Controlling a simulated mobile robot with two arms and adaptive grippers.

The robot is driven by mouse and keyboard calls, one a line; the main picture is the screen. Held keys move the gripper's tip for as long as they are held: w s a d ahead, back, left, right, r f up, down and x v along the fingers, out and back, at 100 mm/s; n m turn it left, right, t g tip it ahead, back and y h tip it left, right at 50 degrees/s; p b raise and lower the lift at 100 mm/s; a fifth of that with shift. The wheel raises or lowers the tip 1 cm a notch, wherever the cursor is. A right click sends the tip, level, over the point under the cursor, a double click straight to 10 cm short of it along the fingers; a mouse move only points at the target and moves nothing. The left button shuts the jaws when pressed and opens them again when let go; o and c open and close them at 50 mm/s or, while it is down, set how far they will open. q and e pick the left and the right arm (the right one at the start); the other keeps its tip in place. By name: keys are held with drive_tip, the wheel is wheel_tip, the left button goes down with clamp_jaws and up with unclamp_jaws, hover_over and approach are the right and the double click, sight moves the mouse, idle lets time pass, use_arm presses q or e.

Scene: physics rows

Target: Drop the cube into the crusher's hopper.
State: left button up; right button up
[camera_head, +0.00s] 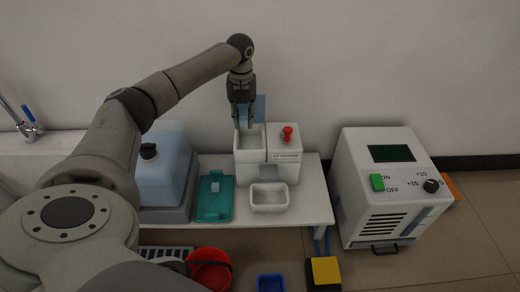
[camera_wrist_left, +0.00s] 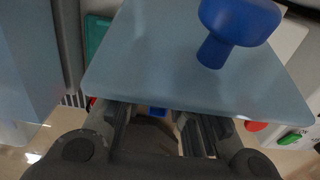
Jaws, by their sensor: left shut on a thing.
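The crusher (camera_head: 270,170) is a white machine on a low table. Its hopper (camera_head: 250,150) is open at the top. A blue-grey flat lid (camera_head: 260,106) stands above it at the gripper, and fills much of the left wrist view (camera_wrist_left: 190,70) with a blue knob (camera_wrist_left: 240,25) on its face. My left gripper (camera_head: 243,118) is shut above the hopper, apparently on the lid's edge; the lid hides the fingertips in the wrist view. A small pale block that looks like the cube (camera_head: 214,187) lies on a teal tray (camera_head: 213,210) left of the crusher.
A red button (camera_head: 287,134) sits on the crusher, and a white bowl (camera_head: 268,196) stands in front. A blue tank (camera_head: 163,170) stands left of the tray. A white control box (camera_head: 385,190) stands right. A red bucket (camera_head: 208,268) and a blue bin (camera_head: 270,283) are on the floor.

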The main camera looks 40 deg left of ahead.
use_arm(q)
drive_tip(key=shift+f, duration=0.1)
drive_tip(key=o, duration=0.9)
drive_tip(key=shift+c, duration=0.2)
wheel_tip(320, 180, up, 12)
idle(0.4)
